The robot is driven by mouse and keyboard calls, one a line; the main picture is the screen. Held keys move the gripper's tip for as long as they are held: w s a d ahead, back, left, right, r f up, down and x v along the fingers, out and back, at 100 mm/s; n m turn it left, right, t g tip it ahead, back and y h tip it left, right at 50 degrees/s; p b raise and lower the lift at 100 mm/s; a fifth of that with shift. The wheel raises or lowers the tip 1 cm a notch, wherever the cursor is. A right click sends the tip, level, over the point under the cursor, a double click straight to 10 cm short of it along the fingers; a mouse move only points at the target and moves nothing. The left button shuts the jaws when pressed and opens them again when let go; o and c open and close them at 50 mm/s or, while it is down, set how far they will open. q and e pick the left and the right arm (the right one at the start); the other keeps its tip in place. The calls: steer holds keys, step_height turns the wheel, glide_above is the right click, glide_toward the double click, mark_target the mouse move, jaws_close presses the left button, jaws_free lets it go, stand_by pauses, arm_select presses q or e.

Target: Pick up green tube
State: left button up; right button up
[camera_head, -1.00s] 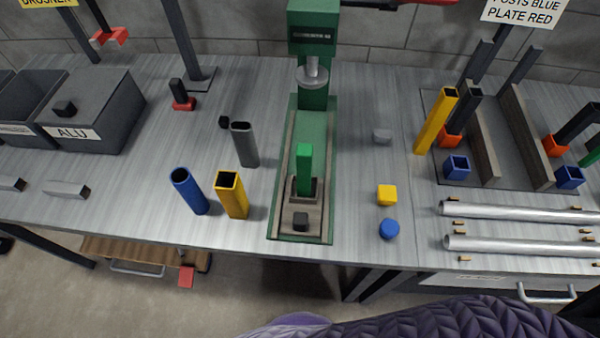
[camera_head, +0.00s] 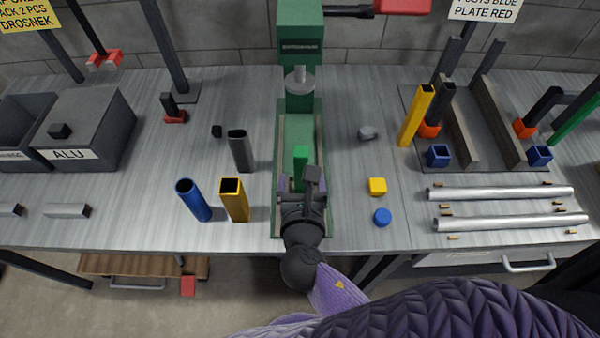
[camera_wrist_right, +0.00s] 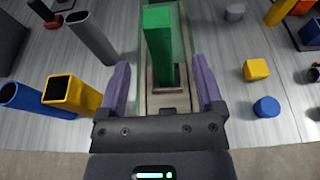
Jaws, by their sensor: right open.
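The green tube (camera_head: 300,158) stands upright in its holder on the bed of the green press (camera_head: 300,105). In the right wrist view the green tube (camera_wrist_right: 159,48) rises ahead of my fingers, with its foot in a small socket (camera_wrist_right: 165,88). My right gripper (camera_head: 302,184) is in front of the tube, on the near side of the press bed. In the right wrist view its two purple fingers (camera_wrist_right: 163,88) are spread apart with nothing between them. The tube's lower part is hidden by my gripper in the head view. My left gripper is out of view.
A blue tube (camera_head: 193,200), a yellow tube (camera_head: 234,200) and a grey tube (camera_head: 240,152) stand left of the press. A yellow cube (camera_head: 377,187) and a blue cylinder (camera_head: 382,217) sit to the right. Metal pipes (camera_head: 505,193) lie further right.

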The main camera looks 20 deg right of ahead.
mark_target(301, 163)
steer(key=b+x, duration=0.1)
steer(key=x, duration=0.6)
steer(key=shift+w+r, duration=0.15)
steer(key=shift+w, duration=0.1)
steer(key=shift+s, duration=0.1)
jaws_close()
